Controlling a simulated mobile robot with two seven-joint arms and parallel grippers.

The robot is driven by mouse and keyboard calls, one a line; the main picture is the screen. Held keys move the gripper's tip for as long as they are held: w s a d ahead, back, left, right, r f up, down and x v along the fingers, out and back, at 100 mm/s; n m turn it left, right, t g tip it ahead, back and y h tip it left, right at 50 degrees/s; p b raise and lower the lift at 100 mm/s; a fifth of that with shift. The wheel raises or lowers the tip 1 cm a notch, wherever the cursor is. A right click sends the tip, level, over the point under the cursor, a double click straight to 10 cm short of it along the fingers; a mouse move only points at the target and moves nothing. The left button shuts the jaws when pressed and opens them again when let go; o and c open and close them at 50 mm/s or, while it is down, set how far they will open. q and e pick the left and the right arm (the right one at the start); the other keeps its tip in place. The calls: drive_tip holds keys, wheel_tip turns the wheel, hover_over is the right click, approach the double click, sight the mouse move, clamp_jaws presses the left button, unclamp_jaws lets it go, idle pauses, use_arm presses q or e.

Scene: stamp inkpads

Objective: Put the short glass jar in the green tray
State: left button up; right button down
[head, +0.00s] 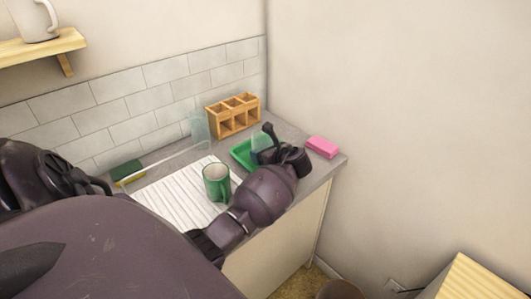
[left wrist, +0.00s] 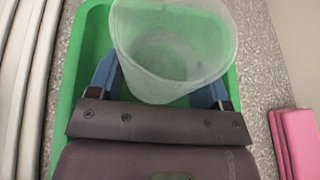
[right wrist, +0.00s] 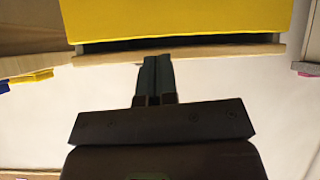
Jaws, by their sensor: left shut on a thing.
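The short glass jar (left wrist: 172,60) is clear and open-topped. In the left wrist view it sits between the blue fingers of my left gripper (left wrist: 163,85), which is shut on it. The jar is over the green tray (left wrist: 96,25), whose floor and rim show around it. I cannot tell whether the jar touches the tray floor. In the head view the jar (head: 259,142) is partly hidden by my left gripper, above the green tray (head: 240,153) on the counter. My right gripper (right wrist: 155,75) is shut and empty in the right wrist view.
A wooden compartment box (head: 233,121) is behind the tray. A pink block (head: 321,147) lies to its right near the counter edge. A yellow surface (right wrist: 180,18) lies ahead of my right gripper.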

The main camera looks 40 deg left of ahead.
drive_tip(key=shift+w+r, duration=0.1)
use_arm(q)
drive_tip(key=o, duration=0.9)
drive_tip(key=shift+f, duration=0.1)
drive_tip(key=shift+o, duration=1)
use_arm(e)
drive_tip(key=shift+w+a+r, duration=0.15)
drive_tip(key=shift+w+r, duration=0.25)
drive_tip(key=shift+w, duration=0.15)
use_arm(q)
drive_tip(key=p+v, duration=0.1)
drive_tip(key=v, duration=1)
drive_tip(key=shift+a+p, duration=0.1)
drive_tip(key=shift+p, duration=0.25)
drive_tip(key=shift+d+r, duration=0.35)
drive_tip(key=shift+d, duration=0.15)
use_arm(e)
drive_tip(key=shift+w+r+t, duration=0.2)
drive_tip(key=shift+r+t, duration=0.1)
drive_tip(key=shift+r, duration=0.85)
use_arm(q)
drive_tip(key=shift+d, duration=0.1)
use_arm(e)
drive_tip(key=shift+s, duration=0.1)
